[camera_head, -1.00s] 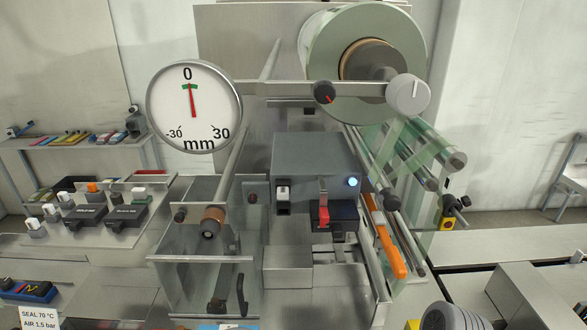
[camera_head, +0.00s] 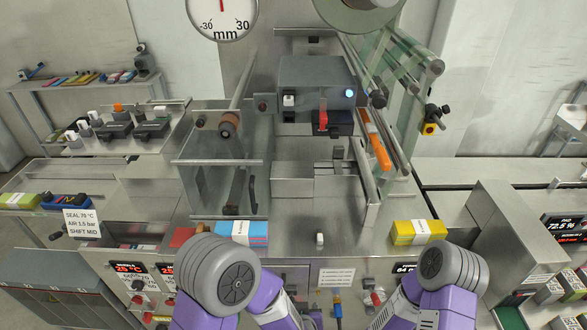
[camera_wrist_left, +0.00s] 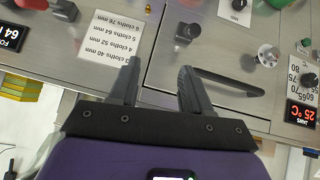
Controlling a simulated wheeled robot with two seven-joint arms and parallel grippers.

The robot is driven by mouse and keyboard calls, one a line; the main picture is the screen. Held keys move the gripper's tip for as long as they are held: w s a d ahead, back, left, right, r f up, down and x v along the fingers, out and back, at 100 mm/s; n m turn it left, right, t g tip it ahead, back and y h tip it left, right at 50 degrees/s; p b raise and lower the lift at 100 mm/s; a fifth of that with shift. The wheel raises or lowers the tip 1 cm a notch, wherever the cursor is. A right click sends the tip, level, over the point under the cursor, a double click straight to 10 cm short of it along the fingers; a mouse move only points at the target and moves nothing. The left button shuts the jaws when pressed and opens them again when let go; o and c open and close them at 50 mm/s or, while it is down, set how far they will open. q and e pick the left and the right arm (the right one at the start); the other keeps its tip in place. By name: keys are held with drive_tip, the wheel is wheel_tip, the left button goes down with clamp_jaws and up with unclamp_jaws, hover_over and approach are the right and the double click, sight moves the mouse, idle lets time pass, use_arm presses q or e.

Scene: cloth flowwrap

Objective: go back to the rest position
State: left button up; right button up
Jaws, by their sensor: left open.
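My left gripper (camera_wrist_left: 158,75) shows in the left wrist view with its two dark fingers apart and nothing between them. It is in front of a steel panel with knobs and a handle. In the head view both my purple arms with grey round joints show at the bottom, in front of the machine's front edge. The fingers of neither gripper can be made out there. My right gripper is not seen.
The wrapping machine (camera_head: 318,85) stands in the middle, with an orange-handled lever (camera_head: 378,150). A blue cloth pack (camera_head: 243,234) and a yellow cloth pack (camera_head: 418,232) lie near the front edge. A small white block (camera_head: 320,240) stands between them. A conveyor surface (camera_head: 500,171) extends right.

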use_arm(q)
drive_tip(key=s+a+f+n+g+h+b, duration=0.1)
drive_tip(key=s+a+f+g, duration=0.3)
drive_tip(key=s+a+f, duration=0.2)
drive_tip(key=s+a+f+n+g+h+b, duration=0.1)
drive_tip(key=s+a+f+g, duration=0.3)
drive_tip(key=f, duration=0.6)
drive_tip(key=s+a+h, duration=0.1)
drive_tip(key=s+a, duration=0.1)
drive_tip(key=a, duration=0.1)
drive_tip(key=shift+s+f+b, duration=0.25)
drive_tip(key=shift+f+b, duration=0.1)
drive_tip(key=shift+c, duration=0.5)
